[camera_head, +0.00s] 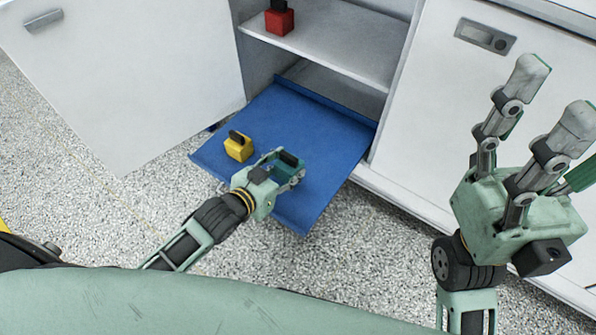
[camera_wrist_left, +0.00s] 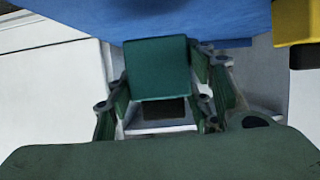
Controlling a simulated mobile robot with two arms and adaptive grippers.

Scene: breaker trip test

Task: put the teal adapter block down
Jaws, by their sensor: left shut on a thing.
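The teal adapter block (camera_head: 287,170) has a dark top part and is over the blue pull-out tray (camera_head: 335,160). My left gripper (camera_head: 284,169) is shut on the block. In the left wrist view the block (camera_wrist_left: 157,68) fills the space between the fingers, with its flat teal face showing. Its underside is hidden, so I cannot tell whether it touches the tray. My right gripper (camera_head: 552,98) is raised at the right, with its fingers spread and nothing between them.
A yellow block (camera_head: 239,150) with a dark top stands on the tray, left of the held block. A red block (camera_head: 280,20) sits on the grey shelf (camera_head: 340,45) above. An open white door (camera_head: 120,80) is at the left. Bare tray lies behind and right of my left gripper.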

